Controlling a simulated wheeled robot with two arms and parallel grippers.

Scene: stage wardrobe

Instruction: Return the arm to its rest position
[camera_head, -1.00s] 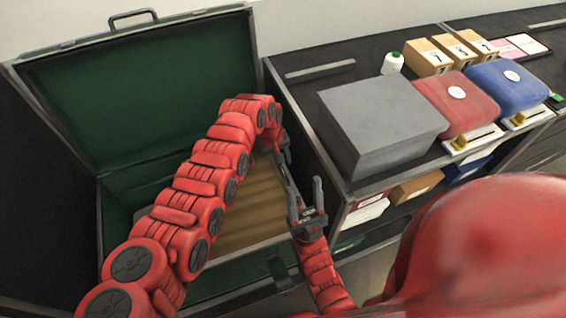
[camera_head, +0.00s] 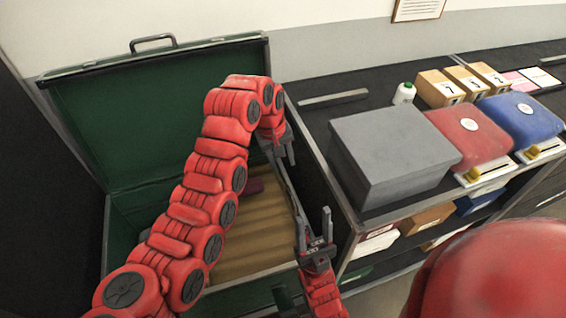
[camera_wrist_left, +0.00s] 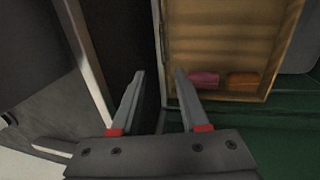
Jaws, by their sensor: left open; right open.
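My left arm arches over the open green-lined trunk (camera_head: 150,108) in the head view. My left gripper (camera_head: 285,160) points down by the trunk's right side, open. The left wrist view shows its two fingers (camera_wrist_left: 159,72) apart with nothing between them. My right gripper (camera_head: 313,214) is lower, beside the trunk's front right corner, its fingers up, open and empty.
The trunk holds a tan ribbed tray (camera_head: 262,235); a magenta item (camera_wrist_left: 203,79) and an orange item (camera_wrist_left: 243,80) lie by its edge. A shelf unit at right carries a grey box (camera_head: 392,150), a red case (camera_head: 466,138) and a blue case (camera_head: 520,118).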

